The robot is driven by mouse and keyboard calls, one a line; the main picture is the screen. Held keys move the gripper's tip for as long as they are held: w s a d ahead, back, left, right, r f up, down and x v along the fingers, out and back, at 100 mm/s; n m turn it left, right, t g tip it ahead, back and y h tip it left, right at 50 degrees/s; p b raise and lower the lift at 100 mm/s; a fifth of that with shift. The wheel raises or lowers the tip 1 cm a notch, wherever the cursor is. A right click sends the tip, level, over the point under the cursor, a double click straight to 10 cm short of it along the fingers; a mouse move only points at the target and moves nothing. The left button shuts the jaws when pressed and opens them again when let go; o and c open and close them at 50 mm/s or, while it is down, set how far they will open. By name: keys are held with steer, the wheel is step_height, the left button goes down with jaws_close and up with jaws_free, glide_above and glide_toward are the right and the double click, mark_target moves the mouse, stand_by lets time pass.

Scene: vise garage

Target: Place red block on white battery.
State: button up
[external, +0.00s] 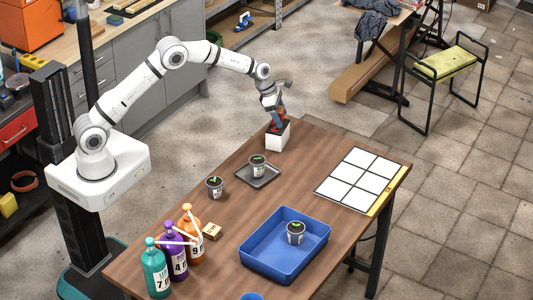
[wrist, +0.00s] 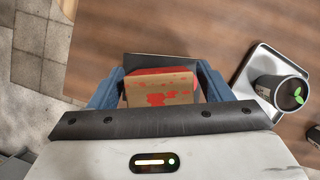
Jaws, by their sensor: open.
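The white battery (external: 277,141), a white box with a dark top, stands upright near the far left edge of the wooden table. The red block (wrist: 160,92), with a tan side patched in red, sits between the blue fingers of my gripper (wrist: 160,72) in the wrist view. My gripper (external: 276,121) is open right above the battery, with a finger on each side of the block. The block appears to rest on the battery's dark top (wrist: 165,60), part of which shows behind it. The exact contact under the block is hidden.
A grey tray (external: 269,180) with a potted plant (external: 258,166) is close by, and another plant (external: 215,187) stands beside it. A blue bin (external: 270,267), several bottles (external: 178,248) and a white grid panel (external: 341,193) lie farther off.

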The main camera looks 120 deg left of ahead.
steer(key=shift+r, duration=0.5)
steer(key=b+v, duration=0.1)
steer(key=v, duration=1.1)
steer(key=w+d+r+m, duration=0.3)
steer(key=w+d+m, duration=0.15)
steer(key=d, duration=0.45)
steer(key=w+d+r+m, duration=0.3)
steer(key=d+m, duration=0.2)
steer(key=d, duration=0.4)
steer(key=s+d+r+m+h, duration=0.15)
steer(key=d+m, duration=0.35)
steer(key=d, duration=0.5)
steer(key=d+r+m, duration=0.2)
steer(key=d+m, duration=0.4)
steer(key=d, duration=0.3)
steer(key=s+d+f+m, duration=0.2)
steer(key=s+d+m, duration=0.6)
steer(key=d+m, duration=0.2)
steer(key=s+d+f+m, duration=0.2)
steer(key=s+d+m, duration=0.7)
steer(key=d, duration=0.3)
steer(key=shift+s+d+m+g, duration=0.25)
steer(key=shift+d+m+g, duration=0.1)
steer(key=shift+m+g, duration=0.1)
